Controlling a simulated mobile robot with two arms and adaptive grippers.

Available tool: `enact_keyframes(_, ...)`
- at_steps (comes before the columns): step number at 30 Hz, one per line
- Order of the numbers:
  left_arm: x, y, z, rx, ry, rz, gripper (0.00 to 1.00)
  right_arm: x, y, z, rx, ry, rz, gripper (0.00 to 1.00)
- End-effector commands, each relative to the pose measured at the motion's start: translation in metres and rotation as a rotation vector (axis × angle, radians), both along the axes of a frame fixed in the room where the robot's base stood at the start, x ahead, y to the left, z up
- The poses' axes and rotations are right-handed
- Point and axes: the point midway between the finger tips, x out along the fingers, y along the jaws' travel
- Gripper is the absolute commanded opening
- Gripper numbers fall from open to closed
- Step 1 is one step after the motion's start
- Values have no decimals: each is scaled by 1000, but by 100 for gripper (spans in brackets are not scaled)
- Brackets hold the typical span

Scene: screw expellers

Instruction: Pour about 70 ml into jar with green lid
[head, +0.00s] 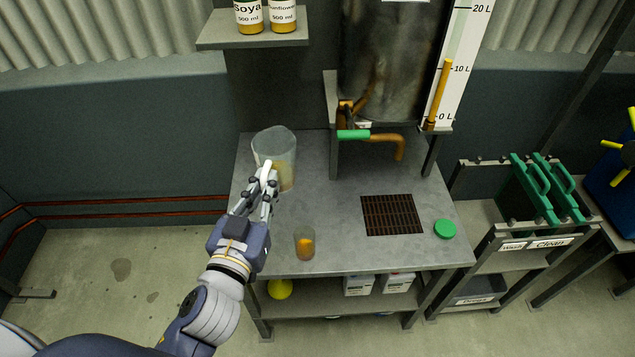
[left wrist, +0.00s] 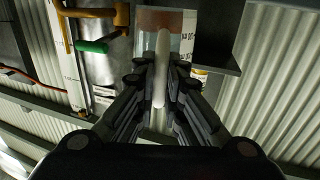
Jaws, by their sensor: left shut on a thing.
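A clear measuring jug (head: 272,146) with some amber liquid stands upright, or is held just above, the left part of the metal table (head: 330,225). My left gripper (head: 266,183) is shut on its pale handle, which also shows between the fingers in the left wrist view (left wrist: 161,75). A small clear jar (head: 305,243) with orange-yellow liquid stands open near the front edge, right of my left gripper. A green lid (head: 445,229) lies flat at the table's right side, apart from the jar. My right gripper is not in view.
A metal tank (head: 390,60) with a copper tap (head: 390,140) and green lever (head: 353,134) stands at the back. A brown grate (head: 391,214) lies below the tap. Labelled jars sit on a shelf (head: 253,42). A rack with green-handled plates (head: 535,190) stands right.

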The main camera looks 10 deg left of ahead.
Motion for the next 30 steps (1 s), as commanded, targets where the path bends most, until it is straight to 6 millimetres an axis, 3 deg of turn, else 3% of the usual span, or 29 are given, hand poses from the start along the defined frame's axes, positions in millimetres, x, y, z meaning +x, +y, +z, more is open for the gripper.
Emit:
enact_keyframes(7, 7, 13, -62, 16, 26, -39, 0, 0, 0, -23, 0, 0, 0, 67)
enact_keyframes(15, 3, 47, -132, 8, 20, -62, 0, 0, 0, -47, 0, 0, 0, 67)
enact_keyframes(21, -3, 66, -154, 2, 3, -55, 0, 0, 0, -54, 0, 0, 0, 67)
enact_keyframes(30, -4, 70, -156, 0, -3, -52, 0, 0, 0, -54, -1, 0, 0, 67)
